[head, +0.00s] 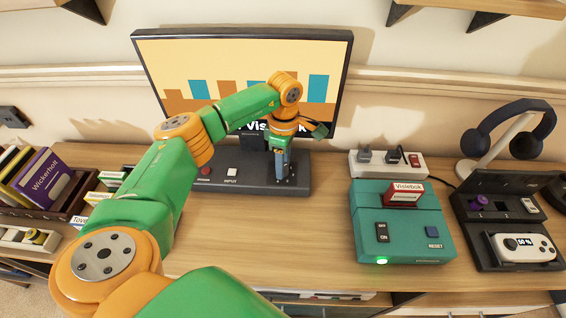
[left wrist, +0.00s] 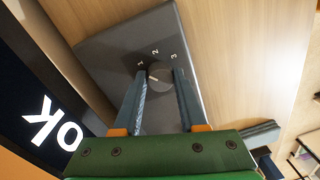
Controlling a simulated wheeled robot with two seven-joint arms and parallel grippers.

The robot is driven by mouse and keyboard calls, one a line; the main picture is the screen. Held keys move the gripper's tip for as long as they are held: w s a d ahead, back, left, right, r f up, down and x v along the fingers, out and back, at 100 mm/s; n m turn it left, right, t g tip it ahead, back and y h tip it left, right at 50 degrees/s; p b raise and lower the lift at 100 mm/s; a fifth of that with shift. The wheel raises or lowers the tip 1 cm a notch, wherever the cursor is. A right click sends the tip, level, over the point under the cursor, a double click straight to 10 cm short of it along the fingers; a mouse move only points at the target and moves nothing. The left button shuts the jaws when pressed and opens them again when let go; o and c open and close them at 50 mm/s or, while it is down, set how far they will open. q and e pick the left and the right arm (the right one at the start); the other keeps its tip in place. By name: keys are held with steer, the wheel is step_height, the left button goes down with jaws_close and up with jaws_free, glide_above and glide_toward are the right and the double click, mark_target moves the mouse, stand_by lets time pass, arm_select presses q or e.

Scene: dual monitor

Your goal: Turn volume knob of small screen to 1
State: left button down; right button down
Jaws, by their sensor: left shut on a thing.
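A monitor (head: 185,62) stands at the back, with a dark base holding a red button and a white INPUT button; I cannot tell whether it is the small screen. In the left wrist view a round grey knob (left wrist: 160,76) sits on the dark base (left wrist: 110,52), with 1, 2 and 3 printed around it. Which number its pale mark points to is hard to tell. My left gripper (head: 284,182) reaches down onto the base's right end, its two fingers on either side of the knob, shut on it. My arm hides part of the screen. My right gripper is out of view.
Right of the base stand a teal console (head: 408,250) with a red cartridge, a power strip (head: 360,168), a dark dock with a white controller (head: 522,248), and headphones (head: 490,135) on a stand. Books (head: 45,178) stand at the left. The desk in front of the base is clear.

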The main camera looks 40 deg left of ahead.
arm_select(q)
steer(key=shift+c, duration=2.3)
jaws_free()
step_height(320, 180, up, 7)
steer(key=shift+w+r+b, duration=0.1)
steer(key=shift+w+b, duration=0.05)
steer(key=shift+b, duration=0.25)
